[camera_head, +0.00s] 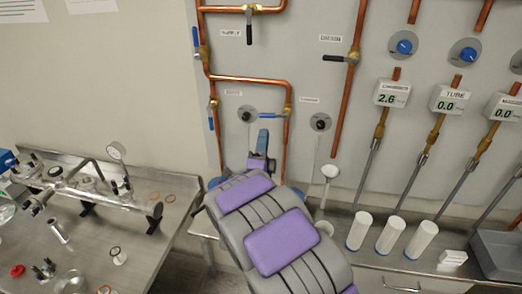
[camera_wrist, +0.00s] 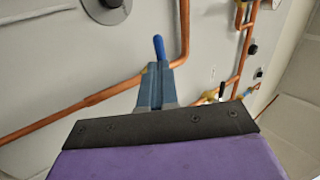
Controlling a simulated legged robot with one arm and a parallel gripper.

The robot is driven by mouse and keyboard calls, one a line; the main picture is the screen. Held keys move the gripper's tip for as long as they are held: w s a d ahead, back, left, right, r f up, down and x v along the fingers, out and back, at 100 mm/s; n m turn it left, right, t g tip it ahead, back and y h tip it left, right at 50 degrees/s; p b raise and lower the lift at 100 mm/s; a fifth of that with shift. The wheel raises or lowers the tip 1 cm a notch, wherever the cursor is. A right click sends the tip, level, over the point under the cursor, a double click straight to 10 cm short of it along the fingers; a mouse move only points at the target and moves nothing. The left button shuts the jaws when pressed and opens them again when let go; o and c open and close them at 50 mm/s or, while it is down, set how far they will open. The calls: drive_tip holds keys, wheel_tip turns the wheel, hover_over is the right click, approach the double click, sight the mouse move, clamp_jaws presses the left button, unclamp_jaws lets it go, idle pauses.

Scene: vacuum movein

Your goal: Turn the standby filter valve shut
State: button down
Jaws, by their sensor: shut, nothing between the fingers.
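A valve with a blue lever (camera_head: 272,115) sits on the right vertical copper pipe of the loop. Its lever points left, across the pipe, and a small label too blurred to read is to its right. My gripper (camera_head: 263,136) is just below this lever in the head view, shut and empty. In the wrist view, my gripper's fingers (camera_wrist: 158,84) are together, and a blue rounded lever end (camera_wrist: 159,47) shows just beyond their tips. I cannot tell whether they touch. Another blue-handled valve (camera_head: 213,103) sits on the left pipe, its handle running along the pipe.
A steel bench (camera_head: 125,240) with fittings is at the left. White cylinders (camera_head: 391,235) stand on a counter at the right. Display boxes (camera_head: 392,94) hang further right.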

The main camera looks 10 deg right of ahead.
sight(274, 115)
drive_tip(key=shift+b+x, duration=0.3)
drive_tip(key=shift+x, duration=1.6)
drive_tip(key=shift+w, duration=0.15)
